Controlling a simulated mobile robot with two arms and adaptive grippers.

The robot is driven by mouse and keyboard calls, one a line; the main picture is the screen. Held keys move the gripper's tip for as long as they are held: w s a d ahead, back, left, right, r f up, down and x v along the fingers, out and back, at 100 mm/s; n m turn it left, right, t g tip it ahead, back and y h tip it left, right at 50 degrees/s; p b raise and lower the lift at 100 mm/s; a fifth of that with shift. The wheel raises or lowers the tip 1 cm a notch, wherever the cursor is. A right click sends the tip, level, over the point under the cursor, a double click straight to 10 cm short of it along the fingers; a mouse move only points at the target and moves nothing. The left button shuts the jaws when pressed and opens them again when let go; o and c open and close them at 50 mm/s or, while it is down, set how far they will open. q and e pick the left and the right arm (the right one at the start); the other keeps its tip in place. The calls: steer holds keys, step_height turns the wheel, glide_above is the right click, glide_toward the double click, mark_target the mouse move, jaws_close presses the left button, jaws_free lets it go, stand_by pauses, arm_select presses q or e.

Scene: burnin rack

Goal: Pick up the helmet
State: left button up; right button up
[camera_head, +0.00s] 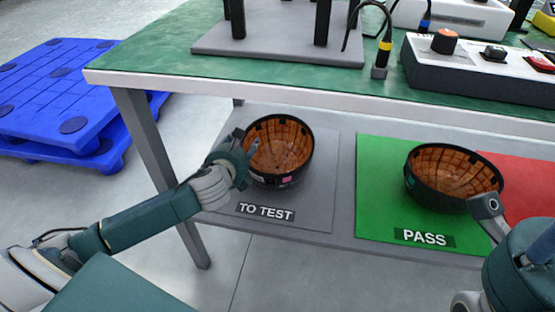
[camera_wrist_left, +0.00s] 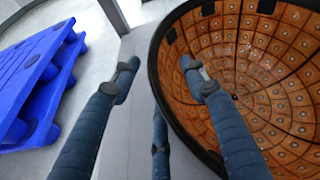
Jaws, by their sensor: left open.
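A black helmet (camera_head: 280,152) with an orange-brown padded inside lies open side up on the grey TO TEST area (camera_head: 318,215) of the lower shelf. My left gripper (camera_head: 246,152) is open at its left rim. In the left wrist view the helmet (camera_wrist_left: 265,75) fills the right side; one finger of the gripper (camera_wrist_left: 160,70) reaches over its inside and the others are outside, with the rim between them. Contact cannot be told. A second, similar helmet (camera_head: 450,178) lies on the green PASS area (camera_head: 375,190). Part of my right gripper (camera_head: 487,205) is near its right side; its opening is unclear.
The green-topped table (camera_head: 180,60) stands above the shelf, with its edge over the helmets. A table leg (camera_head: 150,160) is left of my left gripper. A red area (camera_head: 525,180) lies at the right. Blue pallets (camera_head: 65,100) sit on the floor at left.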

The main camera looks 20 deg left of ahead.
arm_select(q)
jaws_close()
steer(key=shift+w+r, duration=0.1)
steer(key=shift+r, duration=0.15)
stand_by(0.3)
